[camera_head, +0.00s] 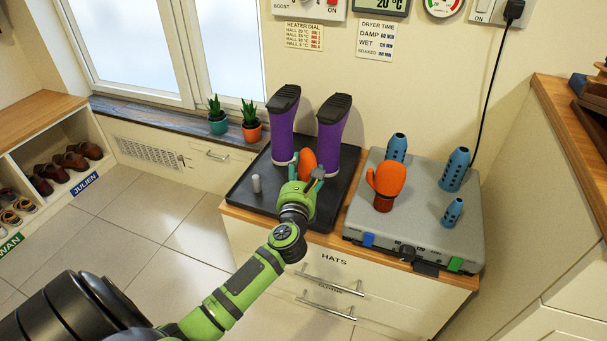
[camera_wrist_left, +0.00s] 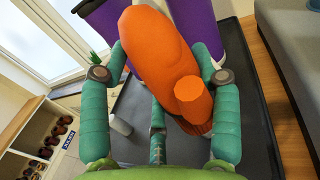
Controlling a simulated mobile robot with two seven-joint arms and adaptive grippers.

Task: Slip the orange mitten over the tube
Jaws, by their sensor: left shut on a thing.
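My left gripper (camera_head: 303,178) is shut on an orange mitten (camera_head: 307,161), above the black tray and in front of the purple boots. In the left wrist view the mitten (camera_wrist_left: 150,50) lies tilted between the teal fingers, its ribbed cuff toward the palm. A second orange mitten (camera_head: 387,180) stands upright on the grey dryer box (camera_head: 415,218); whatever is inside it is hidden. Bare blue tubes with dark holes stand on the box: one at the back left (camera_head: 397,147), a tall one at the right (camera_head: 454,170) and a short one at the front right (camera_head: 453,212). My right gripper is out of view.
Two upside-down purple boots (camera_head: 331,128) stand on the black tray (camera_head: 237,193), with a small white cylinder (camera_head: 256,184) at its left. The dryer box is just right of the tray. A black cable (camera_head: 494,85) hangs behind it. Potted plants (camera_head: 251,130) stand on the sill.

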